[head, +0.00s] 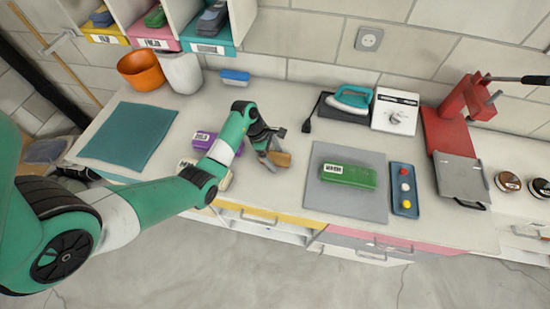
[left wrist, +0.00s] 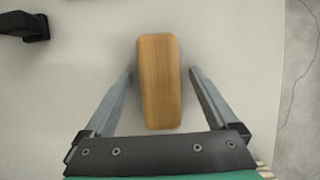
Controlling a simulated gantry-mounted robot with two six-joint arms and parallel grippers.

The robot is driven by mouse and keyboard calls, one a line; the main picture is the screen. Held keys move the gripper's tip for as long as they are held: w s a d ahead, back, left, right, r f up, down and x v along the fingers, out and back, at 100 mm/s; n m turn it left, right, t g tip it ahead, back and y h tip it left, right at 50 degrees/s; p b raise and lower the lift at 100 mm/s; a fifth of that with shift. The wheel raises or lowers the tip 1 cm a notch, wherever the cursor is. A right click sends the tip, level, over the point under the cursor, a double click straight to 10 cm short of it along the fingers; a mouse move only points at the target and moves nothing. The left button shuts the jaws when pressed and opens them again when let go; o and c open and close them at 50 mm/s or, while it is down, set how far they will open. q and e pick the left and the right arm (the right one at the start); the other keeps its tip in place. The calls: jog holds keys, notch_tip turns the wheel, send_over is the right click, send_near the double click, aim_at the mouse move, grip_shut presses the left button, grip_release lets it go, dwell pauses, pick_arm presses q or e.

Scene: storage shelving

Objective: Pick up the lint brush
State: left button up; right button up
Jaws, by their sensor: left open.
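The lint brush appears to be the wooden-backed block (left wrist: 159,80) lying on the white worktop, seen from above in the left wrist view. In the head view it shows as a small brown block (head: 282,159) beside my left gripper's fingers. My left gripper (head: 268,157) is open. In the left wrist view its two fingers (left wrist: 159,88) stand on either side of the block's lower half, with a gap on each side. The block's underside is hidden. My right gripper is in neither view.
A purple box (head: 204,140) and a cream item (head: 188,165) lie left of the gripper. A grey mat (head: 325,204) with a green box (head: 348,175) lies to the right. A blue tray (head: 405,207) is beyond it. The worktop's front edge, above drawers (head: 262,217), is close.

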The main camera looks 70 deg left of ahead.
pick_arm(q)
jog(key=shift+f, duration=0.15)
jog(key=shift+c, duration=0.6)
grip_shut()
